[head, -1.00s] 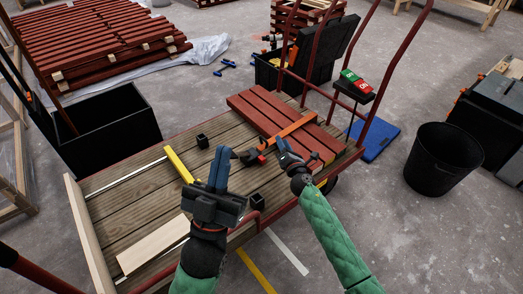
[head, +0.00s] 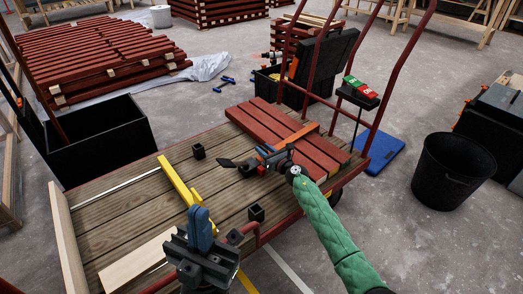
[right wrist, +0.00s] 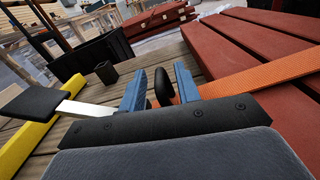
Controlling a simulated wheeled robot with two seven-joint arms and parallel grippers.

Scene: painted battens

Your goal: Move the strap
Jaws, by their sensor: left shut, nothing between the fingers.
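An orange strap (head: 301,134) lies across the stack of red battens (head: 270,120) on the cart. It shows in the right wrist view (right wrist: 262,75), with a black knob (right wrist: 163,88) near its end. A black end piece (head: 228,163) lies on the deck left of the battens. My right gripper (head: 268,153) is at the strap's near end. In the right wrist view its blue fingers (right wrist: 160,92) stand apart on either side of the knob, with a gap on the left. My left gripper (head: 201,222) is shut and empty over the cart's near edge.
The wooden cart deck (head: 120,210) holds a yellow bar (head: 178,183), a pale board (head: 135,262) and small black blocks (head: 198,151). A black bin (head: 452,170) and blue mat (head: 381,153) are on the floor at right. Red handle rails rise behind the battens.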

